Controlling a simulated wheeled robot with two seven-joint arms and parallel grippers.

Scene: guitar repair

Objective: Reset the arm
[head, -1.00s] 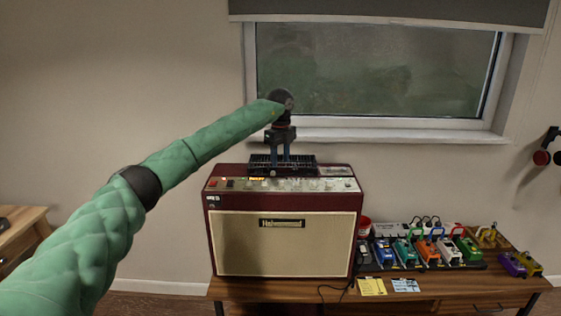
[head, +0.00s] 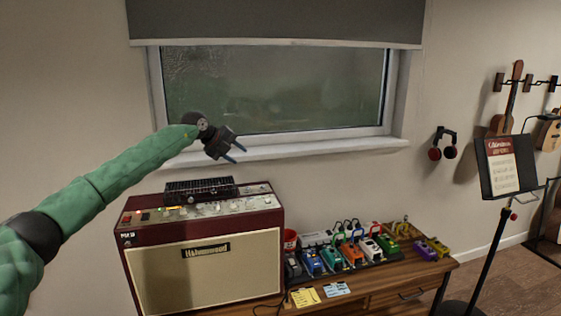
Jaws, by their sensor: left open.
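My left arm comes in from the left in a green padded sleeve. My left gripper (head: 232,156) is open and empty, with its two blue-tipped fingers pointing down and to the right. It is raised in front of the window sill, above and apart from the dark red amplifier (head: 205,265). A black slatted box (head: 201,190) lies on the amplifier's top, at the back near the knobs. My right gripper is not in the head view.
The wooden table (head: 440,266) holds several coloured pedals (head: 311,262), a red cup (head: 290,239) and yellow and blue cards (head: 305,297). A music stand (head: 497,180) stands at the right. Headphones (head: 443,148) and guitars (head: 503,120) hang on the wall. The air above the pedals is clear.

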